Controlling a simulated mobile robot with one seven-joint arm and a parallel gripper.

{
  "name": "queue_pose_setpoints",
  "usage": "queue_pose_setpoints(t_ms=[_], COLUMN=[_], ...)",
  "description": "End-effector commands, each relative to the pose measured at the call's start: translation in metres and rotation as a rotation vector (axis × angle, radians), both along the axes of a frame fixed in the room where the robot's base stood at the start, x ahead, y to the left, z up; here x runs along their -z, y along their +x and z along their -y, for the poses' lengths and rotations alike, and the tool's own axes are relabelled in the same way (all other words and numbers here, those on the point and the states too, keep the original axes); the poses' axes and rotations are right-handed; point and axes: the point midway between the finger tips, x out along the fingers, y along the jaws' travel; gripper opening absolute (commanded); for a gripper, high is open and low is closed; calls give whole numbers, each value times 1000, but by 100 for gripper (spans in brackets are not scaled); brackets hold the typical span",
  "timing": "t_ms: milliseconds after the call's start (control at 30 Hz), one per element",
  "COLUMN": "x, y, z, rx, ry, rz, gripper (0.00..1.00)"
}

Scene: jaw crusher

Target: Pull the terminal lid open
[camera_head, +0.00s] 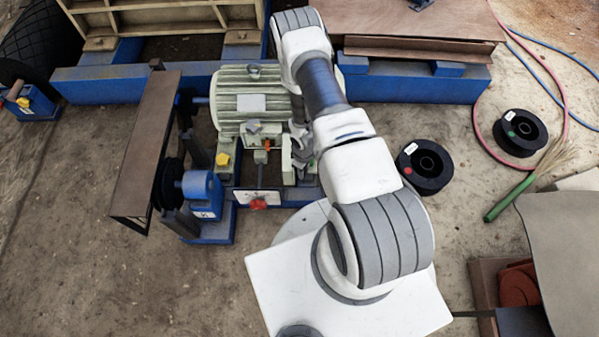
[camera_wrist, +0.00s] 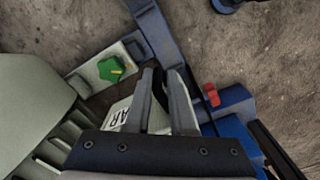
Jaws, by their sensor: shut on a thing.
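The pale green motor (camera_head: 232,85) stands left of my arm in the head view. My gripper (camera_head: 303,165) is at its right side, low by the pale terminal lid (camera_head: 287,160). In the wrist view my gripper (camera_wrist: 163,75) has its two dark fingers close together, shut on the lid. The fingers hide the gripped edge, and I cannot tell how far the lid stands open.
A brown guard (camera_head: 146,145) stands at left. Two black spools (camera_head: 425,166) (camera_head: 520,132) lie right of my arm. A green knob (camera_wrist: 110,69) is near the fingers.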

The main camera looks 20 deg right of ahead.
Motion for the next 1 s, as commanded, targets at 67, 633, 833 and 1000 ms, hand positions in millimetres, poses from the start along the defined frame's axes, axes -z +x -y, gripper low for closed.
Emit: queue_pose_setpoints(t_ms=[67, 633, 833, 1000], x=[-1, -1, -1, -1], y=[9, 8, 6, 4], z=[0, -1, 0, 0], rx=[-8, -14, -14, -14], ry=[3, 5, 3, 3], rz=[19, 18, 12, 8], gripper=[0, 45, 45, 45])
